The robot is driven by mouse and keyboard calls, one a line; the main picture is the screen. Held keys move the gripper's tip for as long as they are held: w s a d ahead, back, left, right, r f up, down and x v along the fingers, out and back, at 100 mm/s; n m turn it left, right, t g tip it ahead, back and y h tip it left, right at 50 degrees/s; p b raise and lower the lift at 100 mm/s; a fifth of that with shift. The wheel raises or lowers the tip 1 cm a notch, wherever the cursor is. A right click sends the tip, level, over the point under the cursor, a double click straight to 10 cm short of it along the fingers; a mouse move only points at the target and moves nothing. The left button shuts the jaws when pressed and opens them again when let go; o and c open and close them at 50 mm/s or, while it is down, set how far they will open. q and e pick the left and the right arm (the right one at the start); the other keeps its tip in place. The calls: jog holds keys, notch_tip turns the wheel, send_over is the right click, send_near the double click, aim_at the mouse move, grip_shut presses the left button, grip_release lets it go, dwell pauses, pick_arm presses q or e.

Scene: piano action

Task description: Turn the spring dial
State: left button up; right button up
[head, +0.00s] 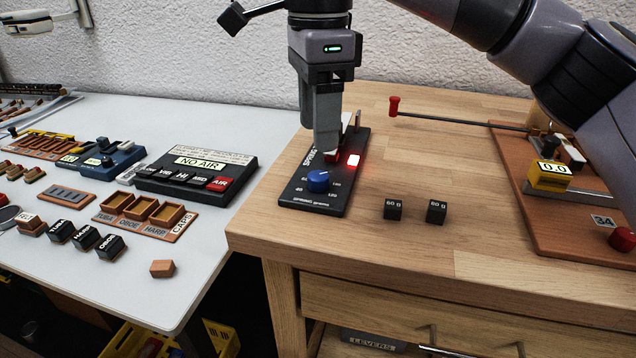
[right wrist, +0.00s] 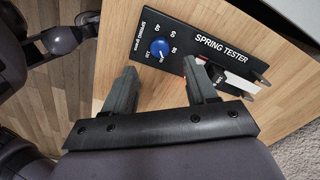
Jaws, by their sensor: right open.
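The spring tester (head: 325,199) is a black box on the wooden bench, with a blue spring dial (head: 318,180) on its near part and a lit red lamp (head: 353,160). The dial also shows in the right wrist view (right wrist: 160,48), with numbers around it. My right gripper (head: 327,150) points down over the far part of the tester, beyond the dial. In the right wrist view its two fingers (right wrist: 161,82) stand apart with nothing between them, a little off the dial. The head view hides part of the tester behind the gripper. My left gripper is not in view.
Two black 50 g weights (head: 393,209) stand on the bench right of the tester.

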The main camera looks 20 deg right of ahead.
aim_at(318, 174)
jog(key=shift+f+b, duration=0.9)
jog(key=shift+f, duration=2.65)
jog(key=c, duration=1.1)
